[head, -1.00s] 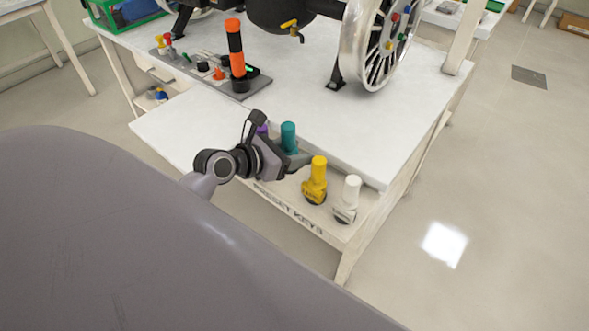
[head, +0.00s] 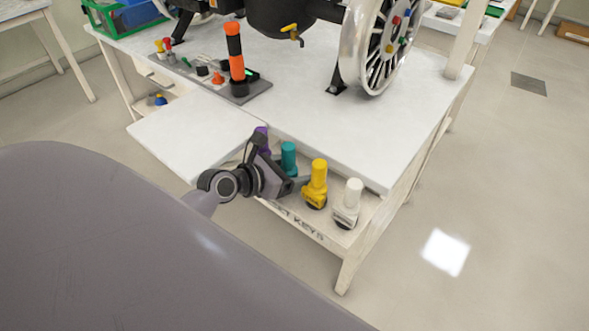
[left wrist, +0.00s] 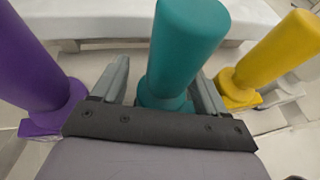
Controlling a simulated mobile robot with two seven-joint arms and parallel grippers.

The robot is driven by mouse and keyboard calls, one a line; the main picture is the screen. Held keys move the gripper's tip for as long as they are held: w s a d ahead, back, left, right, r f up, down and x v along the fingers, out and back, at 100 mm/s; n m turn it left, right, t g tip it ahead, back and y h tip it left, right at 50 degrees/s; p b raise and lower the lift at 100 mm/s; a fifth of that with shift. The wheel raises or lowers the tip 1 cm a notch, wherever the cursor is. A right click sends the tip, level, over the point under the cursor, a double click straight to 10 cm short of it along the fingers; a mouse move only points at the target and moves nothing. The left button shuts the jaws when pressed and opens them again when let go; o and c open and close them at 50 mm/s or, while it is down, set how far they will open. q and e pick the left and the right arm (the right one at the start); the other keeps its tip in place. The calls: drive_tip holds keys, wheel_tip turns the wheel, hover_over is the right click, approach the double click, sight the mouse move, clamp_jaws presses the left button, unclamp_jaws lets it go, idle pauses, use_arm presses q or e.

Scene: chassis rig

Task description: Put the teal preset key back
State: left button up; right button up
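The teal preset key (head: 288,158) stands upright in the row on the preset key shelf (head: 325,238), between the purple key (head: 262,138) and the yellow key (head: 316,180). Its top lines up with the others; its foot is hidden by my gripper in the head view. My left gripper (head: 296,183) is low at the shelf. In the left wrist view, the teal key (left wrist: 178,60) stands between my two fingers (left wrist: 160,92). A gap shows on its left side, and the right finger is very close to its base; contact there is unclear. My right gripper is out of view.
The purple key (left wrist: 35,65) and yellow key (left wrist: 265,60) stand close on either side of my left gripper. A white key (head: 348,200) stands at the row's right end. The white tabletop (head: 345,130) edge rises behind the row. A white panel (head: 190,140) lies left.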

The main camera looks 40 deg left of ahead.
use_arm(q)
drive_tip(key=shift+r, duration=0.15)
